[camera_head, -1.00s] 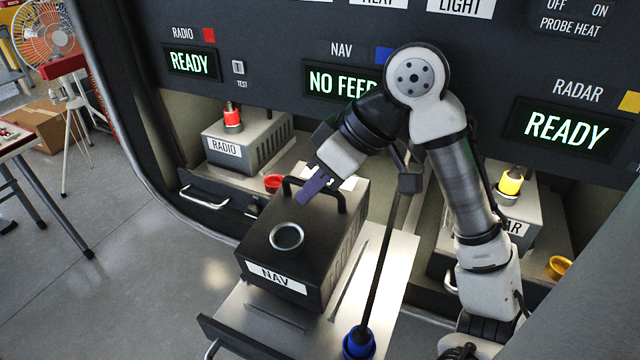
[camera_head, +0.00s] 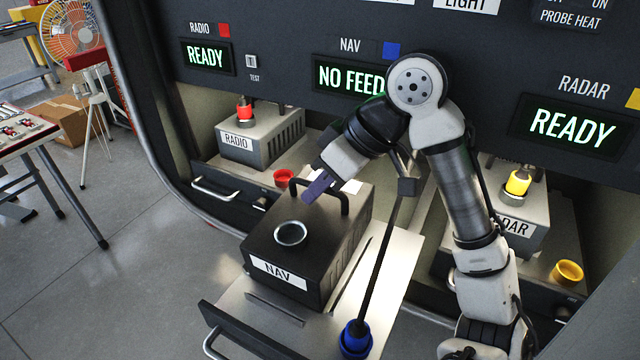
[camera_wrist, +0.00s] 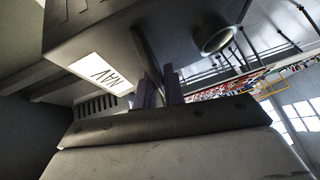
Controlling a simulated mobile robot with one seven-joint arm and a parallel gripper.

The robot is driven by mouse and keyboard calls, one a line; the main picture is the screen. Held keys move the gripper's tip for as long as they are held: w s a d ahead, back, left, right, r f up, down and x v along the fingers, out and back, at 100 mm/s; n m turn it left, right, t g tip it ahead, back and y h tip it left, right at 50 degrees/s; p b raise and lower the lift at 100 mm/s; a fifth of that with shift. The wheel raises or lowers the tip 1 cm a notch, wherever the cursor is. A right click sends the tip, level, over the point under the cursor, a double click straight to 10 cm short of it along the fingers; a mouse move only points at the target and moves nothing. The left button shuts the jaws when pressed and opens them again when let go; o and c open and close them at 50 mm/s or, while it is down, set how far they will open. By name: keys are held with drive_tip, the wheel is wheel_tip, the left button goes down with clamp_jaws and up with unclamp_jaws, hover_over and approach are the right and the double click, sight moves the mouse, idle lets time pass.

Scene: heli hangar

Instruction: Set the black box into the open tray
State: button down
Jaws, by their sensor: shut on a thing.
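The black box (camera_head: 307,240), labelled NAV, has a top handle (camera_head: 345,193) and a round socket on top. It is upright over the open tray (camera_head: 395,270), which is pulled out below the NAV display. I cannot tell whether its underside touches the tray. My gripper (camera_head: 320,187) is shut on the handle, with its purple fingers at the bar. In the wrist view the fingers (camera_wrist: 160,90) are at the handle (camera_wrist: 147,55), beside the box (camera_wrist: 105,25) and its NAV label.
The RADIO box (camera_head: 262,138) stands in the left bay and the RADAR box (camera_head: 515,208) in the right bay. A red cup (camera_head: 284,178) and a yellow cup (camera_head: 567,272) are nearby.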

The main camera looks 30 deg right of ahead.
drive_tip(key=shift+s+a, duration=0.4)
drive_tip(key=shift+a, duration=0.15)
idle(0.7)
drive_tip(key=c, duration=1.4)
unclamp_jaws()
drive_tip(key=shift+f, duration=0.1)
drive_tip(key=shift+b+v, duration=0.45)
drive_tip(key=shift+v, duration=3.4)
drive_tip(key=shift+w, duration=0.1)
